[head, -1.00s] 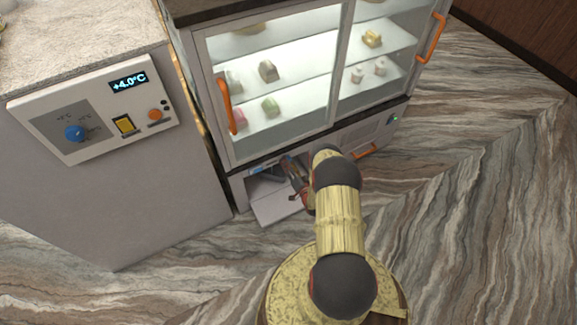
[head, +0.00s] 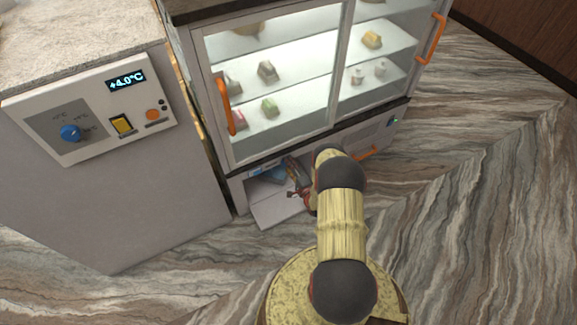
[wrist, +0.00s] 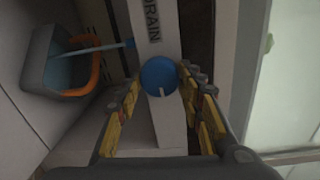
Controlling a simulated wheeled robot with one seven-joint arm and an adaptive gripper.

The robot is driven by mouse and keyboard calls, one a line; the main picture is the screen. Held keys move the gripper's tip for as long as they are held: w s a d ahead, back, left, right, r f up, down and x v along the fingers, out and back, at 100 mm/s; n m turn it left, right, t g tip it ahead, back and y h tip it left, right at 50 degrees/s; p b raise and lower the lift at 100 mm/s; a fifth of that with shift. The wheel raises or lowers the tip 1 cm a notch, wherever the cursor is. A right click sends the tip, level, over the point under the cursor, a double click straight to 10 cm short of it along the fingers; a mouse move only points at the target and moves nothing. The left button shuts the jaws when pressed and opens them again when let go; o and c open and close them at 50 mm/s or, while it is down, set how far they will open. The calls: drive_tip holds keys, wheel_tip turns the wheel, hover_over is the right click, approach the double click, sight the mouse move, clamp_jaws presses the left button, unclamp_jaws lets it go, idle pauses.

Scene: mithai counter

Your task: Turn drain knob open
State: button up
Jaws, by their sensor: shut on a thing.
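The drain knob is a round blue knob with a pale pointer line (wrist: 159,76), seen in the wrist view below the upright word DRAIN on a pale panel (wrist: 150,20). My gripper (wrist: 163,88) has its yellow-and-black fingers on either side of the knob and is shut on it. The pointer line points down in that view. In the head view my gripper (head: 295,188) reaches into the open low compartment (head: 275,210) under the glass case. The knob is hidden there.
A blue-grey container with an orange handle (wrist: 60,70) stands left of the knob. The glass case (head: 270,90) rises above the compartment. A counter with a control panel (head: 92,110) stands left. Marbled floor is clear to the right.

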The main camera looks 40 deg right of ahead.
drive_tip(key=shift+d+m, duration=0.1)
drive_tip(key=shift+m, duration=0.5)
drive_tip(key=o, duration=1.2)
drive_tip(key=shift+c, duration=0.2)
drive_tip(key=v, duration=1.2)
